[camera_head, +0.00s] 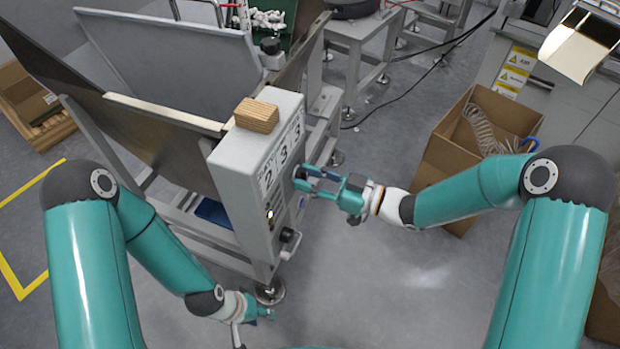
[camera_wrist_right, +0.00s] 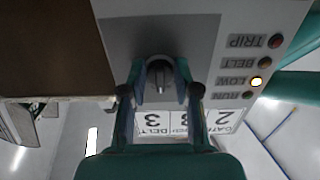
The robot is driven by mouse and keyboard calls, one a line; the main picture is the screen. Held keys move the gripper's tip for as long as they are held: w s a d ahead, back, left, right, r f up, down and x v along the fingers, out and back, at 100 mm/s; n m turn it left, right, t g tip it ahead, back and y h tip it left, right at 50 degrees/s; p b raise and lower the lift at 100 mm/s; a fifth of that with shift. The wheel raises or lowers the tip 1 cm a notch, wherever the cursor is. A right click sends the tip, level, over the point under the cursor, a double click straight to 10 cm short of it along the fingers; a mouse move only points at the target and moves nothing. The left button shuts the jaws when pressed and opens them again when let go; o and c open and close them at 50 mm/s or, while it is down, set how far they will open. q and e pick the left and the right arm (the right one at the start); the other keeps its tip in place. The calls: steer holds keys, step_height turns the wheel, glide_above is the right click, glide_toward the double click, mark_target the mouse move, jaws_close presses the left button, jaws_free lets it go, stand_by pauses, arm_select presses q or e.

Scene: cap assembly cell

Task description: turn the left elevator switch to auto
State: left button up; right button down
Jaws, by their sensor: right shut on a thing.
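The switch (camera_wrist_right: 159,72) is a dark round knob with a pale pointer mark on a grey panel. In the right wrist view it sits between the two fingers of my right gripper (camera_wrist_right: 160,90), which is shut on it. In the head view my right gripper (camera_head: 302,178) reaches the front of the grey control box (camera_head: 228,163) from the right, and its fingers hide the knob. I cannot read the switch position labels. My left gripper (camera_head: 262,314) hangs low near the floor, left of centre, away from the box; its opening is too small to tell.
A wooden block (camera_head: 257,115) lies on top of the control box. The panel has lamps labelled TRIP, BELT, LOW and RUN; the LOW lamp (camera_wrist_right: 256,81) is lit. A cardboard box (camera_head: 455,150) with coiled tubing stands to the right. The floor in front is clear.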

steer(key=shift+f, duration=0.15)
steer(key=c, duration=0.9)
jaws_free()
steer(key=v, duration=1.2)
